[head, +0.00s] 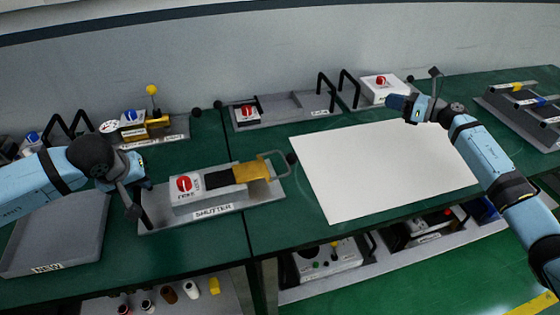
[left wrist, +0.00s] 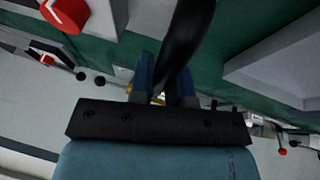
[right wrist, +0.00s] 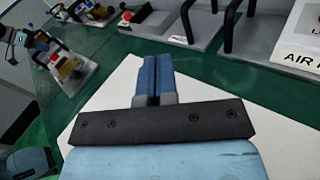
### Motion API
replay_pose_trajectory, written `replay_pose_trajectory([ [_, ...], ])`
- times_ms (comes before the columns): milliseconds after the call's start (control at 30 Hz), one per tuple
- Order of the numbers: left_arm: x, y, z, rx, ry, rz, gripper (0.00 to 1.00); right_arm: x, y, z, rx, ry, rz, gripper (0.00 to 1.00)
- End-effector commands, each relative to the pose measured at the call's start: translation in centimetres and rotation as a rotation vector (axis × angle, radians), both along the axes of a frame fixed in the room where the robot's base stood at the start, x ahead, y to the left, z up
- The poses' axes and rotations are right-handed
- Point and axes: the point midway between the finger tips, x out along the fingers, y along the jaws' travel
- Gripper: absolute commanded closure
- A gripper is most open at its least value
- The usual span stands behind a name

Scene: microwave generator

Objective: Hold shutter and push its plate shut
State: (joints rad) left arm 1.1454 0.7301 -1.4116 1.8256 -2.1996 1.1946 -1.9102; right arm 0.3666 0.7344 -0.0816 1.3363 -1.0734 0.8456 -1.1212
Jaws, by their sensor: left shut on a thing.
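The shutter (head: 192,208) is a grey base labelled SHUTTER on the green bench, with a light block and a red knob (head: 184,184). Its yellow plate (head: 253,172) sticks out to the right of the block, past a black strip, with a wire loop and a black ball (head: 291,159) at the far end. My left gripper (head: 141,188) is shut on the black handle (left wrist: 185,40) at the shutter's left end; the fingers lie on both sides of it. My right gripper (head: 394,102) is shut and empty above the white sheet, away from the plate; its fingertips touch in the right wrist view (right wrist: 158,62).
The white sheet (head: 340,180) lies flat right of the shutter. A grey tray (head: 60,235) stands at the left. Several devices with black handles line the back, including a white box (head: 385,90) and a red-knobbed unit (head: 246,113). More units sit on the lower shelf (head: 330,260).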

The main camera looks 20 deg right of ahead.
Motion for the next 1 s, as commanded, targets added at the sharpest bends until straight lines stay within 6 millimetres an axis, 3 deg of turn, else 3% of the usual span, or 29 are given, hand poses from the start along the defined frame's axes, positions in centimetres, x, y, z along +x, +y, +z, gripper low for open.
replay_pose_trajectory([
  [33, 0.0, 0.2, -0.3, 0.005, 0.003, 0.004, 1.0, 0.1, 2.5, 0.5, -0.043, -0.006, 0.083, 1.0],
  [200, 0.0, 0.2, -0.3, 0.004, 0.002, 0.005, 1.0, -1.1, 10.7, 0.8, -0.222, -0.007, 0.395, 1.0],
  [400, 0.0, 0.2, -0.3, 0.004, 0.002, 0.005, 1.0, -3.9, 17.6, 0.6, -0.439, 0.006, 0.736, 1.0],
  [600, 0.0, 0.2, -0.3, 0.004, 0.002, 0.005, 1.0, -5.8, 20.2, 0.2, -0.569, 0.024, 0.921, 1.0],
  [1000, 0.0, 0.2, -0.2, 0.004, 0.002, 0.005, 1.0, -6.2, 23.3, -2.8, -0.581, 0.029, 0.945, 1.0],
])
